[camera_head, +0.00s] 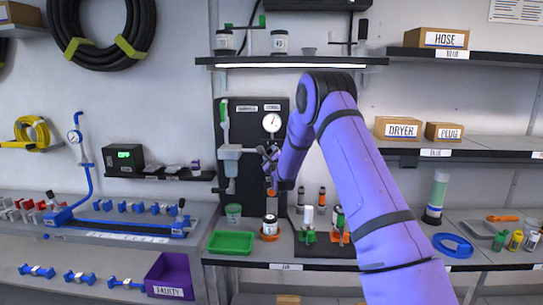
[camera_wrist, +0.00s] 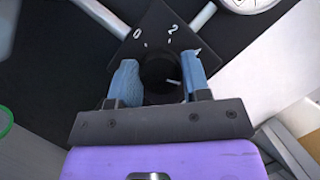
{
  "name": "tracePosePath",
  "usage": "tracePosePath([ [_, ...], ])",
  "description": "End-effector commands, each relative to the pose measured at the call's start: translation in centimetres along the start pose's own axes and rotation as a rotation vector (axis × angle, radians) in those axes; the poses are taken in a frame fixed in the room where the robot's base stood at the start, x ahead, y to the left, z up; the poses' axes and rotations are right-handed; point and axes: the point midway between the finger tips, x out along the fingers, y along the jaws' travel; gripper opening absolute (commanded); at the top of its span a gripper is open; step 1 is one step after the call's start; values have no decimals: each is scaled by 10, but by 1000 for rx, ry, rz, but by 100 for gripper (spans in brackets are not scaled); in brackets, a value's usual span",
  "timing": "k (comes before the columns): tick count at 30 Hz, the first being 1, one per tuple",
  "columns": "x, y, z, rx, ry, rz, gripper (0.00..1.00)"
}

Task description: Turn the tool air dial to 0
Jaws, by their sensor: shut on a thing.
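The tool air dial is a round black knob (camera_wrist: 158,68) in the wrist view. It sits on a dark square plate (camera_wrist: 150,22) marked 0 at left, what looks like a 2 in the middle, and a third mark at right partly hidden by a finger. A short pale line on the knob points right and slightly down, away from the 0. My gripper (camera_wrist: 161,74) has its blue fingers shut on the knob from both sides. In the head view my gripper (camera_head: 270,158) is at the black panel (camera_head: 249,106), and the knob cannot be made out there.
A round gauge (camera_head: 271,122) is just above my gripper. A grey fitting (camera_head: 231,152) is on the panel to the left. Below stand a green tray (camera_head: 231,243), a white jar (camera_head: 270,225) and several small bottles. A lit shelf (camera_head: 290,61) is above.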

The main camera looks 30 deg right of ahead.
Motion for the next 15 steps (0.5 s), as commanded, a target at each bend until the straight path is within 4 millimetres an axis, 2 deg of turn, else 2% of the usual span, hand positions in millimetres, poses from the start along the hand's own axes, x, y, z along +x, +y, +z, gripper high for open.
tracePosePath([
  [15, 0, -1, 0, -438, 1, 183, 20],
])
